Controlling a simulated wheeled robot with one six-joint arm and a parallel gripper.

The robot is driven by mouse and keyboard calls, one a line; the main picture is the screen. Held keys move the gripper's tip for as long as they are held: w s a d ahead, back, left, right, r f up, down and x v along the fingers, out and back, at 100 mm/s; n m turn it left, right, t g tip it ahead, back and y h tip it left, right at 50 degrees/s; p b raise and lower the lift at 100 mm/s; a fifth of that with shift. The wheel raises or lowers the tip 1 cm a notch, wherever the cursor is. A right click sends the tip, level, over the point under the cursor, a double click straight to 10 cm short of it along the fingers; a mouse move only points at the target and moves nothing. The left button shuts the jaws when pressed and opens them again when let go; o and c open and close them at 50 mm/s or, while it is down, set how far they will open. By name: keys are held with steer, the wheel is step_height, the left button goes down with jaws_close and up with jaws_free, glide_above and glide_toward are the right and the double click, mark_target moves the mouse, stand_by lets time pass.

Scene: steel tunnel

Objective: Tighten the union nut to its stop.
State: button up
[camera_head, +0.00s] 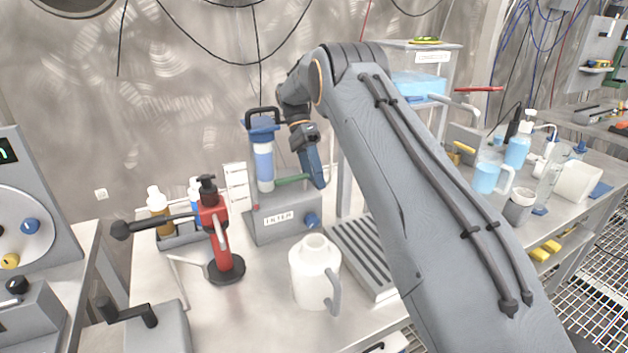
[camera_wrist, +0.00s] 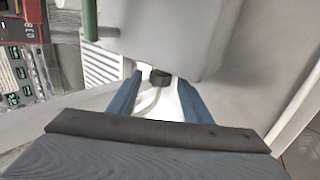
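My gripper (camera_head: 315,178) points down beside the filter housing in the head view. In the wrist view its two blue fingers (camera_wrist: 160,98) stand apart with a gap between them. A small dark round fitting (camera_wrist: 159,77), which may be the union nut, shows beyond that gap, with clear room to each finger. A pale curved hose (camera_wrist: 148,102) runs below it. The filter unit has a blue cap (camera_head: 263,130), a pale blue cylinder (camera_head: 264,165) and a grey base (camera_head: 270,228) with a blue knob. I cannot make out the nut in the head view.
A green bar (camera_head: 292,180) sticks out by the fingers; it also shows in the wrist view (camera_wrist: 90,20). A white jug (camera_head: 314,268), a red pump stand (camera_head: 217,235) and a slotted tray (camera_head: 362,255) stand in front. A clear tank (camera_head: 418,84) is behind my arm.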

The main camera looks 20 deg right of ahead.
step_height(320, 180, up, 10)
steer(key=b, duration=0.1)
steer(key=shift+b, duration=0.3)
steer(key=shift+p, duration=0.3)
steer(key=f+t+p, duration=0.1)
steer(key=t+p, duration=0.1)
steer(key=p, duration=0.3)
steer(key=t+y+p, duration=0.1)
steer(key=t+p, duration=0.2)
steer(key=p, duration=0.2)
steer(key=shift+f, duration=0.4)
steer(key=shift+t, duration=0.3)
steer(key=shift+s+d+f+p, duration=0.15)
steer(key=shift+f+p, duration=0.3)
steer(key=shift+f, duration=0.85)
steer(key=shift+s+a+f+p, duration=0.15)
steer(key=shift+f+p, duration=0.35)
steer(key=shift+f, duration=0.85)
steer(key=shift+s+d+f+p, duration=0.15)
steer(key=shift+f+p, duration=0.3)
steer(key=shift+f, duration=0.85)
steer(key=shift+c, duration=0.3)
steer(key=c, duration=1)
